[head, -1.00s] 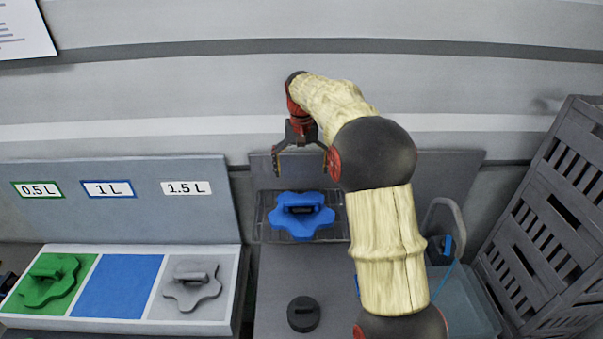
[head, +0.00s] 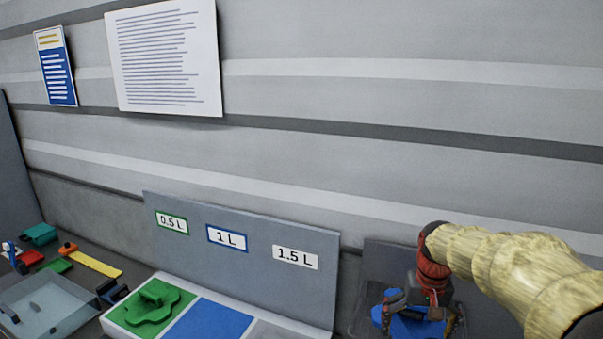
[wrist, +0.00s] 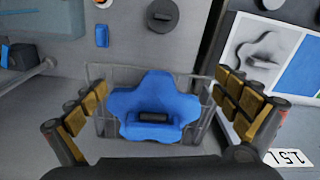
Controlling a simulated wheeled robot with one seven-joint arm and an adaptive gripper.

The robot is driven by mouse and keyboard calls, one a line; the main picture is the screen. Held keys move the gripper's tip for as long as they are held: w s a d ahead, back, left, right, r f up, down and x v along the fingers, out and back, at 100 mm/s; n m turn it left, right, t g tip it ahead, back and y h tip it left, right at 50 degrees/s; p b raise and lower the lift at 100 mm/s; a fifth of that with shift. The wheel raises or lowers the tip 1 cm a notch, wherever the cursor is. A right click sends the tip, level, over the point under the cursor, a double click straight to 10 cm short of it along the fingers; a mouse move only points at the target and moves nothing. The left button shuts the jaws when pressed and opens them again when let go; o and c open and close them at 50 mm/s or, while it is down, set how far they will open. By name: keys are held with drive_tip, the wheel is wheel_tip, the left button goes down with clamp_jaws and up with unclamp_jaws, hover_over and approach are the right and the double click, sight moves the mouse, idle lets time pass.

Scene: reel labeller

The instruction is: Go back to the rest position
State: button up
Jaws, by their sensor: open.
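My gripper (head: 418,320) is at the lower right of the head view. It is open and empty, with its fingers spread wide in the wrist view (wrist: 162,85). The blue reel is partly hidden behind the fingers in the head view (head: 415,328). I cannot tell the exact height of the fingers over it.
A white-rimmed tray (head: 118,326) holds a green reel (head: 150,303) left of a bare blue field (head: 207,329). A grey reel (wrist: 262,50) lies in its grey field. A label board (head: 250,262) stands behind. A clear bin (head: 45,310) is at far left. A black knob (wrist: 162,15) lies near the rack.

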drive_tip(key=s+a+f+t+b, duration=0.1)
drive_tip(key=s+a+f+b, duration=0.1)
drive_tip(key=s+f+b, duration=0.2)
drive_tip(key=s+a+f+n+t+b, duration=0.1)
drive_tip(key=s+a+f+t+b, duration=0.1)
drive_tip(key=s+b, duration=0.6)
drive_tip(key=s+a+f+n+t+b, duration=0.1)
drive_tip(key=s+a+f+b, duration=0.3)
drive_tip(key=s, duration=0.8)
wheel_tip(320, 180, down, 2)
drive_tip(key=shift+s+a+f+t+b, duration=0.25)
drive_tip(key=shift+t+b, duration=0.15)
drive_tip(key=shift+b, duration=0.6)
drive_tip(key=shift+r, duration=0.1)
drive_tip(key=shift+c, duration=0.9)
